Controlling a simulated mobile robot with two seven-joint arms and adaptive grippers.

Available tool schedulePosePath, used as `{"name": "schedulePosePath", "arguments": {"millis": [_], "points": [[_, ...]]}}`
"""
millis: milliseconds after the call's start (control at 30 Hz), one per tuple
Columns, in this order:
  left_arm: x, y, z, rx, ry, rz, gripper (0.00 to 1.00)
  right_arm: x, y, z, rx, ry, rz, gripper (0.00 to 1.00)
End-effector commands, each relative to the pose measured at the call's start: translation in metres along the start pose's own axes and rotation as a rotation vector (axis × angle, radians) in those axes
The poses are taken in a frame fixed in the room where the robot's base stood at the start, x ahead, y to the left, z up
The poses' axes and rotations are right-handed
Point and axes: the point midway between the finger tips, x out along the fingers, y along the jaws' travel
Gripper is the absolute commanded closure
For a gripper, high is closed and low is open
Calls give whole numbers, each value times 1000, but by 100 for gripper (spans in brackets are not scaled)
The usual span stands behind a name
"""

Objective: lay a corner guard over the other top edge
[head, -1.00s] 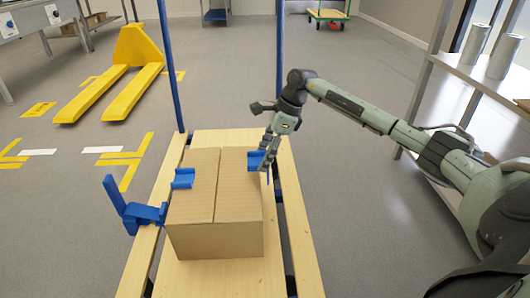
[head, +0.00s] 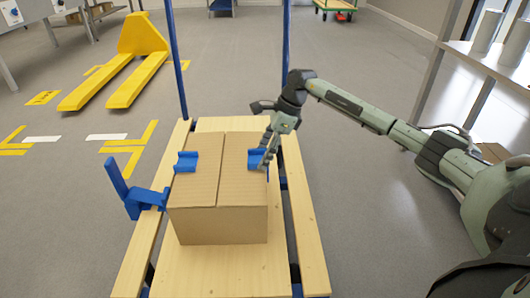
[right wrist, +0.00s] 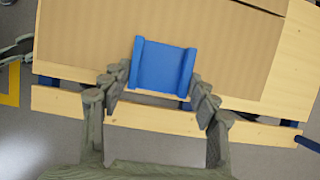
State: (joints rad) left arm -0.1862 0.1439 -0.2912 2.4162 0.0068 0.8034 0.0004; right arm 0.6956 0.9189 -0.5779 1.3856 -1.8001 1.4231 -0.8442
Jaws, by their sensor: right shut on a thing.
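A closed cardboard box (head: 218,218) stands on a wooden-slatted platform (head: 215,275). One blue corner guard (head: 186,161) lies over its left top edge. A second blue corner guard (head: 255,158) is at the right top edge, level with the first; it also shows in the right wrist view (right wrist: 163,67). My right gripper (head: 266,154) is shut on this second guard, with one finger on either side of it in the right wrist view (right wrist: 161,78). Whether the guard bears fully on the cardboard is hard to tell. My left gripper does not show.
A blue bracket (head: 135,195) stands up at the platform's left side, close to the box. Two blue posts (head: 177,60) rise at the platform's far end. A yellow pallet jack (head: 125,65) stands far left. A shelf with grey cylinders (head: 485,30) is at right.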

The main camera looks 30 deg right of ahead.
Motion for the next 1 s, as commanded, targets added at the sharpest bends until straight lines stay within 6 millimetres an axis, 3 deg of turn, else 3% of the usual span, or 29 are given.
{"name": "schedulePosePath", "arguments": {"millis": [667,700,867,1000], "points": [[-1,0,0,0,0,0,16,6,0,5,-1,-2,0,69],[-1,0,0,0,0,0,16,6,0,5,-1,-2,0,37],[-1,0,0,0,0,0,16,6,0,5,-1,-1,0,17],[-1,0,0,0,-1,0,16,6,0,4,-1,-1,0,16]]}}
